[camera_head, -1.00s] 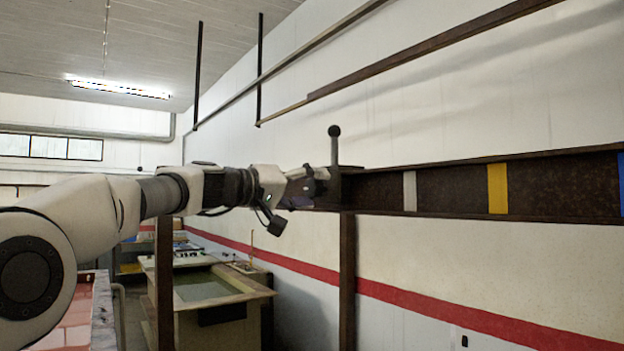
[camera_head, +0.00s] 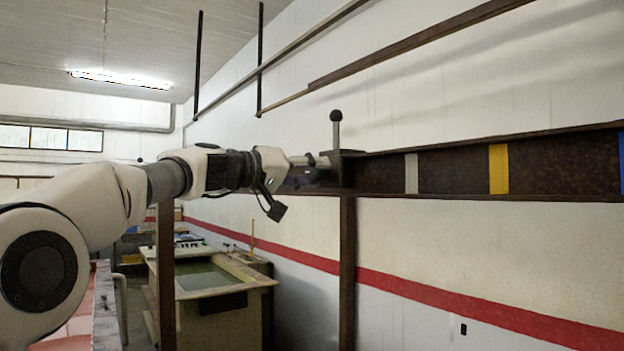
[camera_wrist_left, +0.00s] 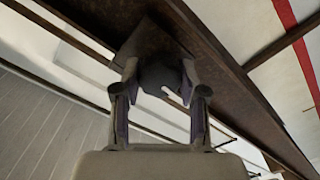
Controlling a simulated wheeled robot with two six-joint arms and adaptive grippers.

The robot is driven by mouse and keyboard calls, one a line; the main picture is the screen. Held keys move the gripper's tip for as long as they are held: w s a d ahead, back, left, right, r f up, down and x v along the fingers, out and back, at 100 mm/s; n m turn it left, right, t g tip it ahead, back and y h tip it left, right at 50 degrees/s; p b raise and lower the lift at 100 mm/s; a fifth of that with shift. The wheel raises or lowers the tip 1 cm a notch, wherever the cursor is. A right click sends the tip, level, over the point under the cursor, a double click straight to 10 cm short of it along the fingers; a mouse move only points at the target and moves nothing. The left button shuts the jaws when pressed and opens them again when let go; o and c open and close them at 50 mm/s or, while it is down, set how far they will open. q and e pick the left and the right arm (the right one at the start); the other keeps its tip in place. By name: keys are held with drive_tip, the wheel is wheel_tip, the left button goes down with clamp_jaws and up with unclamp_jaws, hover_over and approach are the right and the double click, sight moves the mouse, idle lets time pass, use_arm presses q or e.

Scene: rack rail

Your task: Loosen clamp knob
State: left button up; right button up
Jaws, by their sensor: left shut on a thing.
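My left gripper (camera_head: 314,172) reaches the clamp's left side. In the left wrist view, the left gripper (camera_wrist_left: 160,76) has its two fingers on either side of a dark, rounded knob (camera_wrist_left: 158,80) below the clamp's square plate (camera_wrist_left: 153,42). The gripper is shut on this knob. The knob's far side is hidden, and in the head view the gripper hides it. My right gripper is out of view.
A brown post (camera_head: 347,270) stands below the clamp, and another post (camera_head: 166,280) stands further left. The rail carries grey and yellow (camera_head: 498,168) bands. A tub (camera_head: 205,282) stands behind on the floor. Thin rods hang above.

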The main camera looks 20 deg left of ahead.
use_arm(q)
drive_tip(key=m+b, duration=0.2)
drive_tip(key=m, duration=0.1)
drive_tip(key=shift+f, duration=0.3)
drive_tip(key=shift+r+m+b, duration=0.1)
drive_tip(key=shift+m+b, duration=0.7)
drive_tip(key=shift+m, duration=0.4)
drive_tip(key=o, duration=1.1)
drive_tip(key=shift+w, duration=0.1)
drive_tip(key=shift+o, duration=0.2)
drive_tip(key=shift+r, duration=0.1)
drive_tip(key=v, duration=1.1)
drive_tip(key=shift+s+a, duration=0.25)
drive_tip(key=shift+s, duration=0.05)
